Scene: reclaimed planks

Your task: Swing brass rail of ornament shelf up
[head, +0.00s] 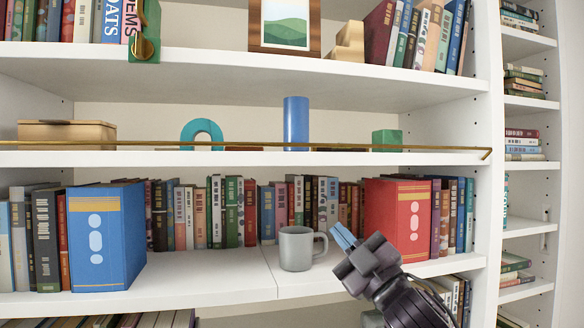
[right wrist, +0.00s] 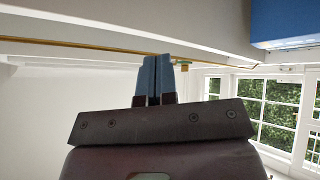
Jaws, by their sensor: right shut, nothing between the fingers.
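The thin brass rail (head: 240,143) runs along the front of the ornament shelf (head: 200,159), just above its front edge. Its bent right end (head: 488,154) is by the right side panel. My right gripper (head: 343,236) is in front of the shelf below, lower than the rail, with its blue fingers shut and empty, pointing up and left. In the right wrist view the rail (right wrist: 85,47) passes by the fingertips (right wrist: 160,60); I cannot tell the gap there, but in the head view they are apart. My left gripper is not in view.
Behind the rail stand a wooden box (head: 66,131), a teal arch (head: 202,132), a blue cylinder (head: 295,120) and a green block (head: 387,138). A grey mug (head: 296,250) stands left of my right gripper, a red binder (head: 398,212) behind it.

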